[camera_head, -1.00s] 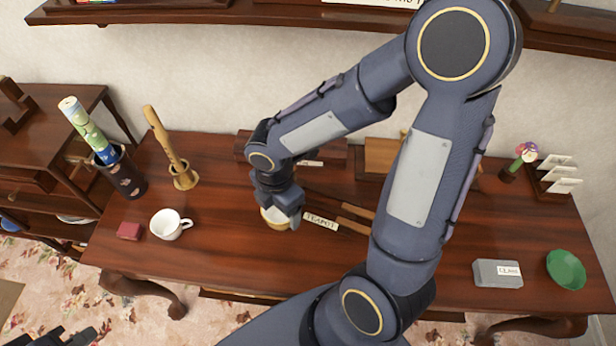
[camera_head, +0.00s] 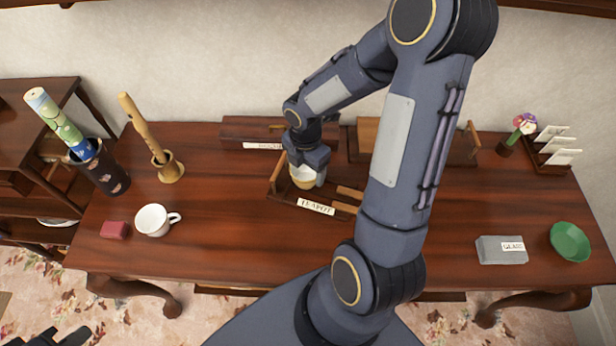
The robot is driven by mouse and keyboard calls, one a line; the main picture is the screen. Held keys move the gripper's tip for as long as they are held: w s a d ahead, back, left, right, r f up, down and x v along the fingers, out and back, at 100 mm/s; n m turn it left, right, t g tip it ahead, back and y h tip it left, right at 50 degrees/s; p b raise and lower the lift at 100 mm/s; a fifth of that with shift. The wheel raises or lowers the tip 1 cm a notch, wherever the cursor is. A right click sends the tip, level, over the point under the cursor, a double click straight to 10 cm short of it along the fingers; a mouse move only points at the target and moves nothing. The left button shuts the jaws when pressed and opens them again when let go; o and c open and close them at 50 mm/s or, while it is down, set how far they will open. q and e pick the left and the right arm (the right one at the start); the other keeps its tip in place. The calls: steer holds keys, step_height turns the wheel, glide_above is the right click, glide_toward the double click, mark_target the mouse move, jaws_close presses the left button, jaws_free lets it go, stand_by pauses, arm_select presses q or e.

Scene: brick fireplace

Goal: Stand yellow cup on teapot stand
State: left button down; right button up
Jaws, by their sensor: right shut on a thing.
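The yellow cup (camera_head: 303,180) is in my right gripper (camera_head: 307,170), which is shut on it. The cup is over the left part of the wooden teapot stand (camera_head: 350,192), a low frame with a "TEAPOT" label on its front. I cannot tell whether the cup touches the stand. The gripper hides the cup's upper part, and my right arm covers the area right of the stand. My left gripper (camera_head: 62,338) shows only as a dark part at the bottom left corner; its jaws are not clear.
A white cup (camera_head: 156,220) and a red block (camera_head: 115,230) are on the table's left. A wooden holder (camera_head: 169,170) and a dark vase (camera_head: 105,172) stand behind them. A grey block (camera_head: 501,250) and green bowl (camera_head: 570,242) are at right. The front middle is clear.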

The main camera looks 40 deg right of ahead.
steer(key=shift+d+f, duration=0.2)
steer(key=shift+f, duration=0.15)
steer(key=f+b, duration=0.3)
steer(key=shift+d+f, duration=0.2)
steer(key=shift+f, duration=0.1)
steer(key=shift+r, duration=0.2)
steer(key=shift+f, duration=0.15)
steer(key=o, duration=0.6)
steer(key=shift+f, duration=0.1)
steer(key=o, duration=0.5)
steer(key=shift+c, duration=0.2)
